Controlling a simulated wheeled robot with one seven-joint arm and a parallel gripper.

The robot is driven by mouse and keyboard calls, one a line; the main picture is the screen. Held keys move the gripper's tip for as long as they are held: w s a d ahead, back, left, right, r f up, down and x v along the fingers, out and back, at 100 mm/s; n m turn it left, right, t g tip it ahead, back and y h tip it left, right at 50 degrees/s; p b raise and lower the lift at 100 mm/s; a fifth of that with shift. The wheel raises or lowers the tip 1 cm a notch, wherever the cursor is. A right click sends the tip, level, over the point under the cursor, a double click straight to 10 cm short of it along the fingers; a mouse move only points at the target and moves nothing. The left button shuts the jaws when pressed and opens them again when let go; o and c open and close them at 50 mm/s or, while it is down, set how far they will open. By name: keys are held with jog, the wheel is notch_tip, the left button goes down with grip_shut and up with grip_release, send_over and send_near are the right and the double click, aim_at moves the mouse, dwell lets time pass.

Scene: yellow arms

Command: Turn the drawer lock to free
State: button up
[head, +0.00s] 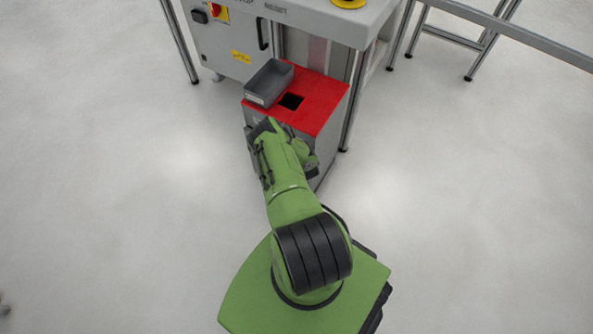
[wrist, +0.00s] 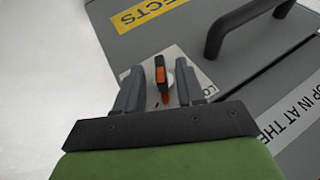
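The plate is on the grey front of a cabinet (wrist: 180,35). My gripper (wrist: 160,88) is open, with one finger on each side of the lock knob. I cannot tell whether the fingers touch it. In the head view my gripper (head: 259,133) is at the front of the red-topped cabinet (head: 325,98), and my arm hides the lock there.
A black drawer handle (wrist: 240,28) is to the right of the lock. A grey bin (head: 269,82) stands on the red top beside a dark square opening (head: 291,102). A grey workstation (head: 325,18) is behind. The floor on both sides is clear.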

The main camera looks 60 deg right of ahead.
jog(key=shift+w, duration=0.1)
grip_shut()
jog(key=t, duration=0.4)
jog(key=shift+s+f+m, duration=0.25)
jog(key=shift+m, duration=0.15)
jog(key=shift+a, duration=0.1)
